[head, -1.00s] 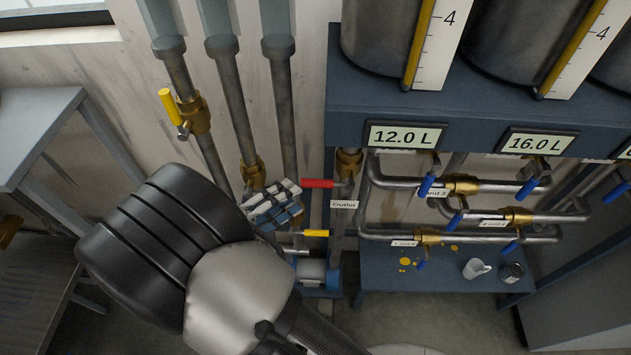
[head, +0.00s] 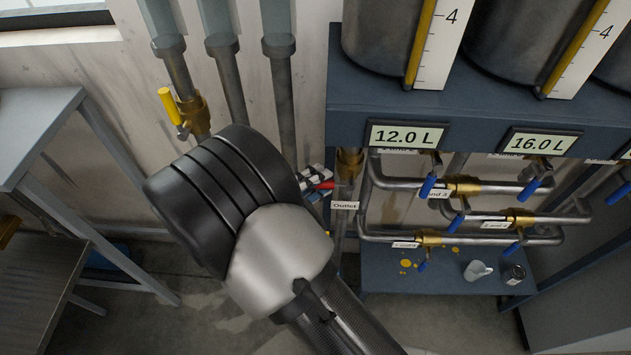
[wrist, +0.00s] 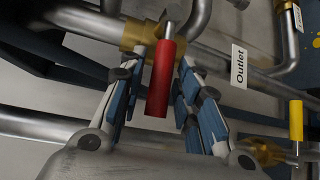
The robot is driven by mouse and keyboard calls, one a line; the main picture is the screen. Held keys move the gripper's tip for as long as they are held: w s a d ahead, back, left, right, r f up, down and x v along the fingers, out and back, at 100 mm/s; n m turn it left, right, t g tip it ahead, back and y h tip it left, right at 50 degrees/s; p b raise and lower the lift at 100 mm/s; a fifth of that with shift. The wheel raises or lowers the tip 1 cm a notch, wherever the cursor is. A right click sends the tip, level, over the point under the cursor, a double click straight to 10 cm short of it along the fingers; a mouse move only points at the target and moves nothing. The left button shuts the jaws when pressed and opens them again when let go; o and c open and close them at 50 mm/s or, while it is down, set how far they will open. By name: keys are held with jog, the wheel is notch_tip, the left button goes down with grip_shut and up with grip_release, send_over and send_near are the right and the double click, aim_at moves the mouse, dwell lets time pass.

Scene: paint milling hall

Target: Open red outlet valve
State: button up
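The red outlet valve handle (wrist: 160,80) sits between the two open fingers of my gripper (wrist: 162,82) in the wrist view, with a visible gap on each side. It hangs from a brass valve body (wrist: 143,34) on a grey pipe. A white "Outlet" label (wrist: 239,66) is on the pipe beside it. In the head view only a bit of the red handle (head: 325,185) shows next to the fingertips of my gripper (head: 318,180). My arm hides the rest of the gripper there. The "Outlet" label (head: 345,205) is just right of it.
A yellow-handled valve (wrist: 296,122) is at the right in the wrist view. Another yellow handle (head: 169,104) is on the left wall pipe. Several blue-handled valves (head: 428,186) lie to the right, above a low shelf (head: 440,284) with a cup (head: 477,270) and a can (head: 513,274).

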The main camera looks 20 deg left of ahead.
aim_at(329, 181)
grip_shut()
dwell(0.3)
dwell(0.3)
jog(key=shift+r+m+g+y+b, duration=0.3)
jog(key=shift+r+m+g+y, duration=0.1)
jog(key=shift+r+m+g, duration=0.25)
jog(key=shift+w+d+r+m+g+y+b, duration=0.1)
jog(key=shift+d+r+m+g+y+b, duration=0.1)
jog(key=shift+r+m+y+b, duration=0.2)
jog(key=shift+d+r+m+g+y+b, duration=0.15)
jog(key=shift+r+m+y+b, duration=0.1)
jog(key=shift+r+y+b, duration=0.2)
jog(key=r+m+y+b, duration=0.1)
jog(key=b, duration=0.1)
jog(key=d+r+g+y+b, duration=0.1)
jog(key=b, duration=0.1)
jog(key=d+r+m+g+y+b, duration=0.1)
jog(key=y+b, duration=0.1)
jog(key=shift+w+d+m, duration=0.1)
jog(key=shift+w+m, duration=0.15)
jog(key=shift+m, duration=0.05)
jog(key=shift+r, duration=0.1)
jog(key=shift+o, duration=1.3)
grip_release()
